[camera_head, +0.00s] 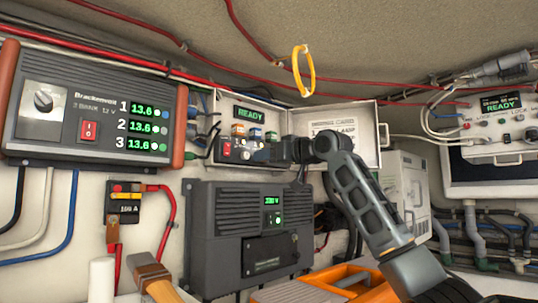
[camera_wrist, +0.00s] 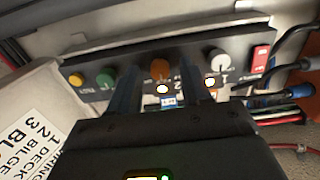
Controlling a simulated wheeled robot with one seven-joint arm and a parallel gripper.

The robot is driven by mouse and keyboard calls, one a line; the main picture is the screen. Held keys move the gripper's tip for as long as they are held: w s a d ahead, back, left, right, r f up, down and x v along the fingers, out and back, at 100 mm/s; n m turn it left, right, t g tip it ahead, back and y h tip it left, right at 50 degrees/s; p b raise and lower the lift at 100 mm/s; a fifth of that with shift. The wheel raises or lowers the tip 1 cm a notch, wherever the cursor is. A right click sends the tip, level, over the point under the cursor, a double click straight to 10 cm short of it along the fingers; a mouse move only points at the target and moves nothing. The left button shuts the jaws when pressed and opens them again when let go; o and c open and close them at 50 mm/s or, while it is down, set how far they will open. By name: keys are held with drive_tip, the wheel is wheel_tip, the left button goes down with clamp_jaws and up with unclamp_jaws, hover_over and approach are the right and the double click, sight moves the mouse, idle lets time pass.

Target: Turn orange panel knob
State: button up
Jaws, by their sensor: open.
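The orange knob (camera_wrist: 160,67) is on a dark sloped panel strip (camera_wrist: 195,62) in the wrist view. A white knob (camera_wrist: 219,62) and a red rocker switch (camera_wrist: 262,58) are to its right, and green (camera_wrist: 106,77) and yellow (camera_wrist: 77,79) buttons to its left. My gripper (camera_wrist: 158,82) is open, with one finger on each side of the orange knob in the picture. I cannot tell whether the fingers touch it. In the head view my gripper (camera_head: 272,152) is at the panel inside the open box, and it hides the orange knob there.
The box's open lid (camera_head: 362,130) stands right of my gripper. A dark grey unit (camera_head: 225,225) is below, and a charger panel (camera_head: 60,130) is at left. A yellow loop (camera_head: 295,72) hangs above. A hammer (camera_head: 150,275) and an orange case (camera_head: 300,290) are in front.

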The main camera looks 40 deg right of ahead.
drive_tip(key=shift+c, duration=0.4)
clamp_jaws()
drive_tip(key=shift+n, duration=0.4)
drive_tip(key=shift+n+b, duration=0.65)
drive_tip(key=shift+n, duration=3.45)
drive_tip(key=shift+a, duration=0.1)
